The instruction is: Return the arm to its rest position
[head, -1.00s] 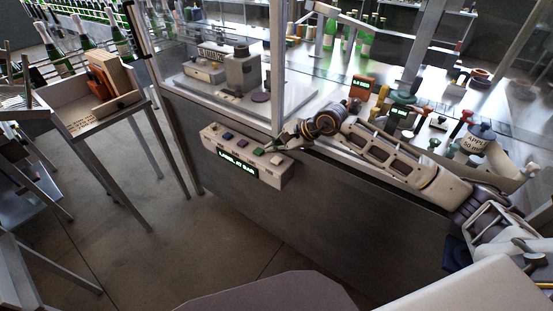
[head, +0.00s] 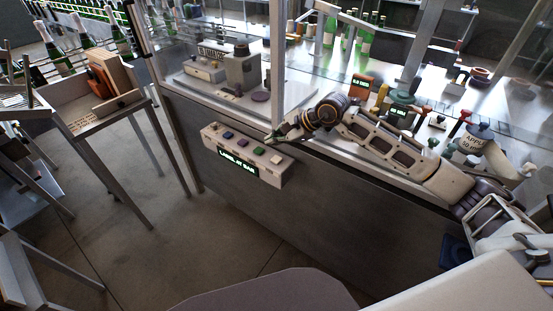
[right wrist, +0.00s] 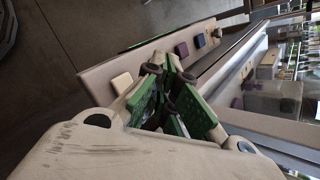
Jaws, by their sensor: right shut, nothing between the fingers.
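My right arm reaches in from the right of the head view across the front edge of the machine. Its gripper (head: 273,138) is shut and empty, just above and behind the right half of the button box (head: 272,174). In the right wrist view the green-padded fingers (right wrist: 165,72) are close together, with the box (right wrist: 100,78) beyond them and apparently nothing held. The box carries several coloured buttons and a lit display (head: 238,162) reading "LABEL AT BAR". My left gripper is not in view.
The glass-walled machine (head: 300,215) stands directly under my forearm. Its worktop carries an orange display unit (head: 361,86), a labelled pot (head: 474,138) and small tools close to the arm. A side table (head: 138,97) with a wooden holder stands at left. Floor between is clear.

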